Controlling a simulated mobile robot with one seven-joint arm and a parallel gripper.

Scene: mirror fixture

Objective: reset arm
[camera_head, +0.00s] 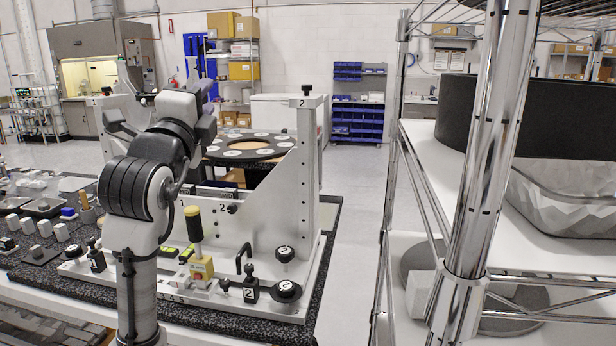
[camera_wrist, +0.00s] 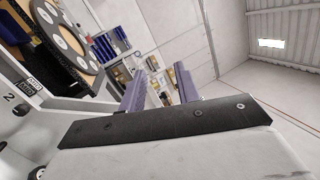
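My gripper (camera_wrist: 160,74) shows in the wrist view with its two purple fingers apart and nothing between them. In the head view my arm is raised and folded in front of the fixture, and my gripper (camera_head: 205,88) is partly hidden behind the wrist. The white mirror fixture (camera_head: 308,165) stands on a black speckled slab (camera_head: 325,225). Its round black disc with white circles (camera_head: 250,149) lies behind my arm, and the disc also shows in the wrist view (camera_wrist: 67,40). The gripper appears apart from the fixture.
A yellow-topped handle (camera_head: 194,225) and black knobs (camera_head: 285,290) stand on the fixture's front plate. Small white blocks (camera_head: 45,228) lie to the left. A metal rack (camera_head: 487,150) holding a large black ring (camera_head: 570,115) stands close on the right. Open floor (camera_head: 355,190) lies between.

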